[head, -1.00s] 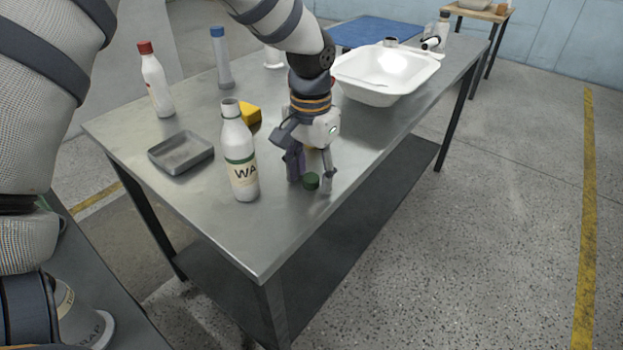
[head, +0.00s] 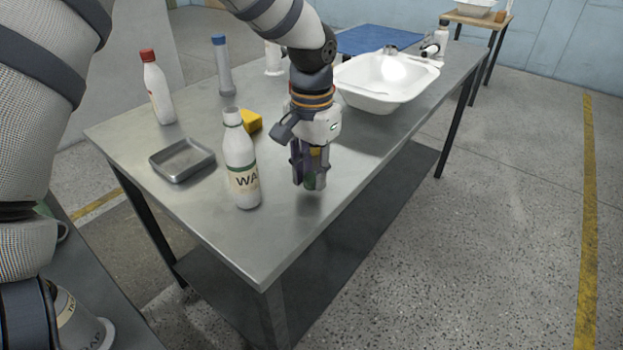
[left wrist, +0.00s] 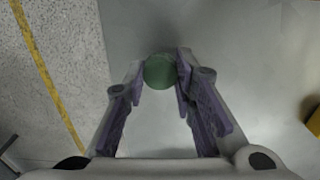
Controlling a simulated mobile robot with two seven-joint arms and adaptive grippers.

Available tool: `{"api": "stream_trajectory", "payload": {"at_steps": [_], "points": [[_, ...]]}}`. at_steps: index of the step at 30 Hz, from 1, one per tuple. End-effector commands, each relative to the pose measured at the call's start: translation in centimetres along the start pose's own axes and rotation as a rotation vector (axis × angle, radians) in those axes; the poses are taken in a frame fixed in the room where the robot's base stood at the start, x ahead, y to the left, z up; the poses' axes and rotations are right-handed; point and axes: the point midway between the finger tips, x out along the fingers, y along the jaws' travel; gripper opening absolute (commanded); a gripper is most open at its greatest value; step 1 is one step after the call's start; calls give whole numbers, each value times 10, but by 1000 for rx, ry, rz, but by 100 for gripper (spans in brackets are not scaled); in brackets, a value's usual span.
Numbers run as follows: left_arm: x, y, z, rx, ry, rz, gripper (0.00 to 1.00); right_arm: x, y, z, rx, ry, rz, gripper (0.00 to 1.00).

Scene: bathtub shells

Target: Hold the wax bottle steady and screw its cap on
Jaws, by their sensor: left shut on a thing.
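The wax bottle (head: 240,160), white with a cream "WA" label and a green band, stands upright and uncapped near the front edge of the metal table. The green cap (left wrist: 159,71) is between the fingertips of my left gripper (head: 311,180), which is shut on it. In the head view the fingers mostly hide the cap. A shadow lies below the fingertips, and the cap seems slightly above the table. The gripper points down, to the right of the bottle and apart from it. My right gripper is not in view.
A grey metal tray (head: 182,160) lies left of the bottle, and a yellow block (head: 251,121) behind it. A red-capped bottle (head: 157,88) and a blue-capped bottle (head: 222,66) stand farther back. A white basin (head: 388,96) is at right. The table's front edge is close.

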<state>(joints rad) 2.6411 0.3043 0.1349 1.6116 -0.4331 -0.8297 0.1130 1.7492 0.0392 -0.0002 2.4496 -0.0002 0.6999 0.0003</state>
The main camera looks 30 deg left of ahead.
Motion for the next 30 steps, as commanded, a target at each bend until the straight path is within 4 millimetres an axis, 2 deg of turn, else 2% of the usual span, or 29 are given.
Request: {"api": "stream_trajectory", "payload": {"at_steps": [1, 2, 10, 15, 19, 24, 30], "points": [[-14, 0, -1, -1, 10, -1, 15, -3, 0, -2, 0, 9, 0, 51], [-20, -4, -1, -4, 10, 0, 15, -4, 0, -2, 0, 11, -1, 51], [-77, -57, 5, -6, 8, 2, 15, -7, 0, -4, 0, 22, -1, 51], [-93, -101, 9, -4, 3, 2, 15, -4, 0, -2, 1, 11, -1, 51], [-102, -124, 11, -3, 2, 1, 15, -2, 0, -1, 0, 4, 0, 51], [-109, -138, 13, -2, 1, 1, 15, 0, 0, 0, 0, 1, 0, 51], [-111, -140, 13, -1, 1, 1, 15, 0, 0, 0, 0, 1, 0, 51]]}}
